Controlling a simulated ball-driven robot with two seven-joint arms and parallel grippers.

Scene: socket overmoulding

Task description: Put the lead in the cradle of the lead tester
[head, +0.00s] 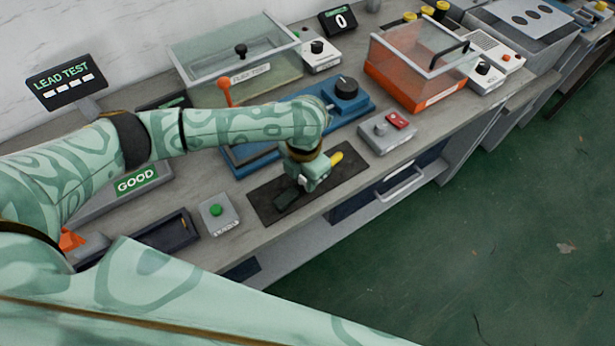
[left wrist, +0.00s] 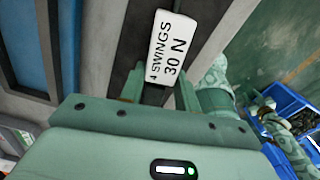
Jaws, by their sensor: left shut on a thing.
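My left gripper (head: 303,184) is low over a dark mat (head: 265,208) at the bench's front edge. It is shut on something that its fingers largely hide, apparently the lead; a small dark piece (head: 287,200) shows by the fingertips. In the left wrist view both fingers (left wrist: 160,92) show, with a white plate reading "4 SWINGS 30 N" (left wrist: 174,48) close to them. The lead tester's display (head: 66,82) reads "LEAD TEST", and a green "GOOD" sign (head: 136,180) is below it. My left arm partly covers the tester, and I cannot make out its cradle for sure. My right gripper is not visible.
A blue fixture (head: 347,97) with a black knob stands behind the gripper. A grey box with a red switch (head: 398,121) is to the right, a green-button box (head: 216,211) and dark tray (head: 163,236) to the left. Clear-lidded boxes line the back.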

